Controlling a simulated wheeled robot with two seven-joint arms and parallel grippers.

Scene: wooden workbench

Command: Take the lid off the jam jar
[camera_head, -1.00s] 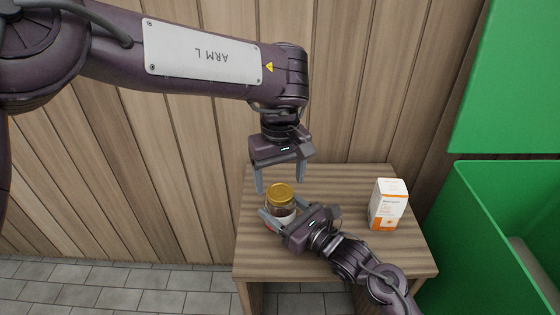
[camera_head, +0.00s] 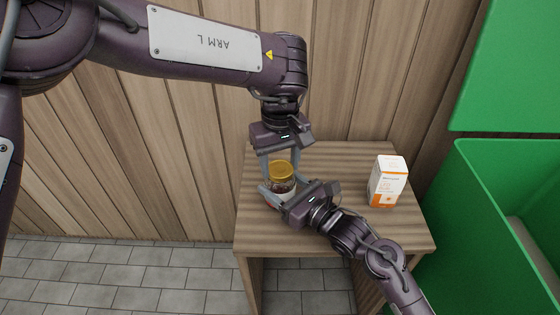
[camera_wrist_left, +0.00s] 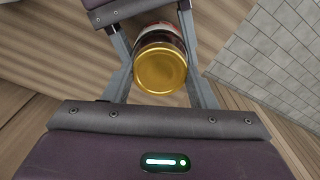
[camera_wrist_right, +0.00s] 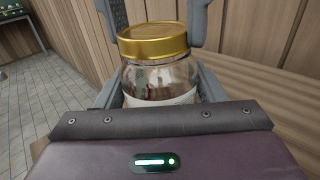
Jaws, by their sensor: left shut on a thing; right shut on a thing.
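The jam jar (camera_head: 283,186) stands upright on the wooden workbench (camera_head: 330,235), with dark contents and a pale label. It also shows in the right wrist view (camera_wrist_right: 160,82). Its gold lid (camera_head: 280,170) sits on top, and fills the middle of the left wrist view (camera_wrist_left: 160,70). My right gripper (camera_head: 279,196) is shut on the jar's body from the front right. My left gripper (camera_head: 280,165) reaches down from above, shut with its fingers on either side of the lid. In the right wrist view the lid looks seated on the jar.
A white and orange box (camera_head: 387,183) stands on the bench to the right of the jar. Green bins (camera_head: 470,220) stand beyond the bench's right edge. A wooden plank wall (camera_head: 340,80) is close behind.

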